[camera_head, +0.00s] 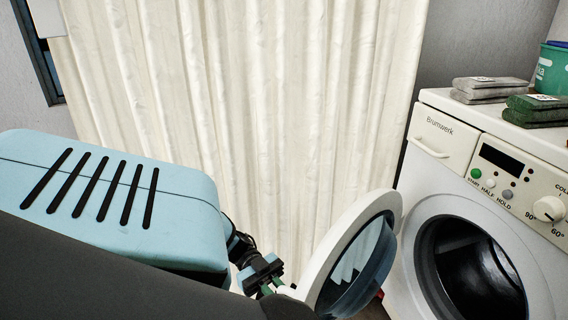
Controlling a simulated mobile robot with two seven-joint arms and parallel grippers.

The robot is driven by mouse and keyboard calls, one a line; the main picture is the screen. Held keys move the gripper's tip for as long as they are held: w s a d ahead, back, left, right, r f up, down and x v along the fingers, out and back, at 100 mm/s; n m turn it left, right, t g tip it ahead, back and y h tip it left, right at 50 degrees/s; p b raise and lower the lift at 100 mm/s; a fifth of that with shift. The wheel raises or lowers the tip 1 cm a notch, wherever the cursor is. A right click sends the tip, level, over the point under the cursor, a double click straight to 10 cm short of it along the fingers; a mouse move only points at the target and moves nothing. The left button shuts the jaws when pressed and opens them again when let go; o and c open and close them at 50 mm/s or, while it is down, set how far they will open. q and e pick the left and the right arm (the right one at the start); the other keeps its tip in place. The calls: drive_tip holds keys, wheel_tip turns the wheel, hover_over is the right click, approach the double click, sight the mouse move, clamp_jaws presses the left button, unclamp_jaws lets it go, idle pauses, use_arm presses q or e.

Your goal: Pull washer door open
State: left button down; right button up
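The washer (452,190) is white and stands at the right. Its round door (322,252) has a white rim and a bluish glass bowl. The door stands swung open to the left, at a wide angle to the front. The dark drum opening (470,268) is uncovered. My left gripper (275,284) is low in the middle, at the door's outer left edge. Its fingertips are small and partly hidden, so I cannot tell whether they hold the edge. My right gripper is not in view.
Folded grey cloths (489,90) and green cloths (537,110) lie on the washer top beside a green tub (552,70). A cream curtain (240,110) hangs behind the door and my arm. A dark window frame (40,60) is at the upper left.

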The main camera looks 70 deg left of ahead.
use_arm(q)
drive_tip(key=shift+s+f, duration=0.1)
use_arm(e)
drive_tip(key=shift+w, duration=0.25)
use_arm(q)
drive_tip(key=c, duration=1.7)
unclamp_jaws()
drive_tip(key=shift+c, duration=0.2)
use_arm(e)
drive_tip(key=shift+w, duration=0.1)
